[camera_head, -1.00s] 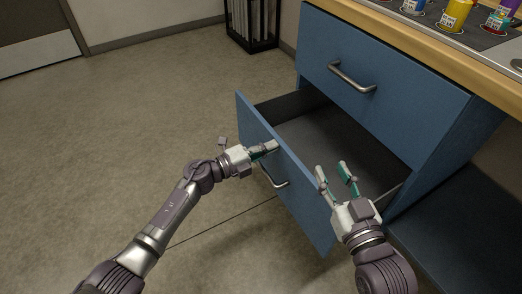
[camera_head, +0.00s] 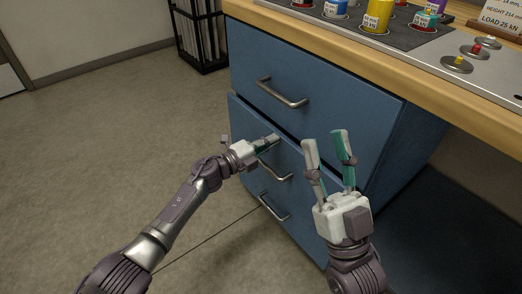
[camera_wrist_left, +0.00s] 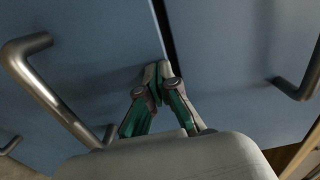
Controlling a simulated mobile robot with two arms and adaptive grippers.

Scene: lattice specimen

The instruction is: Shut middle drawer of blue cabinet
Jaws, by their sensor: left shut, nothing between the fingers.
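The blue cabinet (camera_head: 380,120) stands under a wooden worktop. Its middle drawer (camera_head: 247,122) is almost flush, with a narrow dark gap along its top edge. The middle drawer's metal handle (camera_head: 275,170) is partly hidden by my left gripper (camera_head: 276,139). That gripper is shut and empty, its fingertips at the upper part of the drawer front. In the left wrist view the shut fingertips (camera_wrist_left: 158,72) are at the dark gap, beside the drawer's handle (camera_wrist_left: 45,85); contact is not certain. My right gripper (camera_head: 326,138) is open and empty in front of the cabinet.
The top drawer (camera_head: 330,85) is shut, with its own handle (camera_head: 282,92). The bottom drawer's handle (camera_head: 273,207) shows below. Coloured containers stand on the worktop (camera_head: 420,100). A black rack (camera_head: 200,35) stands behind. The floor at left is clear.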

